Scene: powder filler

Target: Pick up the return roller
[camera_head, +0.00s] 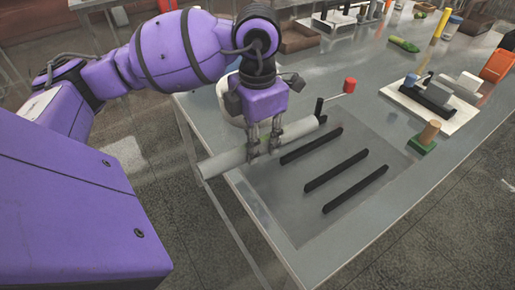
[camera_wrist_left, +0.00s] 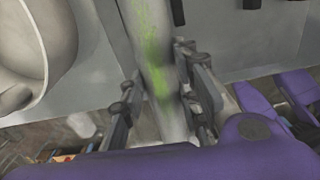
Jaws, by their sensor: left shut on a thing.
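The return roller is a long pale grey cylinder (camera_head: 222,161) at the near left edge of the table, its left end reaching out past the edge. My left gripper (camera_head: 264,149) points down over it and is shut on its middle. In the left wrist view the roller (camera_wrist_left: 153,45) runs between the two fingers of the left gripper (camera_wrist_left: 160,105) and bears bright green smears. I cannot tell whether the roller is clear of the table. My right gripper is not in view.
Black bars (camera_head: 345,168) lie on a darker grey mat (camera_head: 275,205) right of the roller. A red-knobbed handle (camera_head: 350,86) stands behind. A white round vessel (camera_wrist_left: 22,55) is close beside the gripper. A green block with a tan peg (camera_head: 422,146) is farther right.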

